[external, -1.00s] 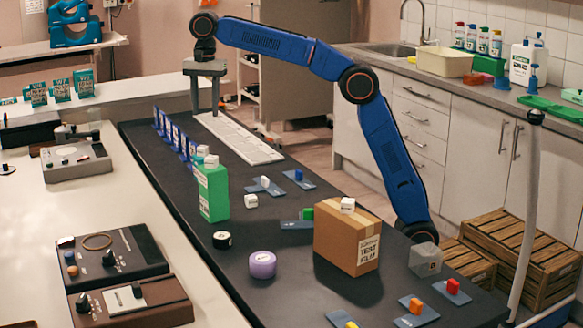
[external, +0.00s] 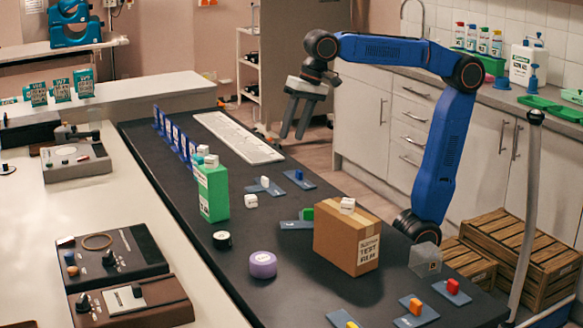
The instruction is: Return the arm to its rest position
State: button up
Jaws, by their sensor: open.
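My gripper (external: 294,136) hangs from the blue arm (external: 452,150) in the external view, fingers pointing down and spread apart. Nothing is between the fingers. It appears beyond the right edge of the dark table (external: 300,292), near the far end. The arm rises from its base behind the cardboard box (external: 340,246), bends at a high elbow and reaches left to the wrist. The lower part of the base is partly hidden by the box and a clear cube (external: 425,258).
The dark table carries a green carton (external: 212,193), a purple cylinder (external: 263,265), a black roll (external: 222,240), a white rack strip (external: 237,137) and small blocks on blue plates. A counter with a sink (external: 395,50) runs behind the arm. Wooden crates (external: 535,250) stand at right.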

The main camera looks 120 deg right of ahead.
jog(key=s+a+f+n+t, duration=0.2)
jog(key=s+a+f+n, duration=0.45)
jog(key=s+f, duration=0.5)
jog(key=s+a+f+n, duration=0.1)
jog(key=s+f+n, duration=0.3)
jog(key=f, duration=0.3)
jog(key=s+a+f+n+g, duration=0.1)
jog(key=s+f+n, duration=0.3)
jog(key=f, duration=0.3)
jog(key=shift+s+y, duration=0.4)
jog(key=shift+s, duration=0.5)
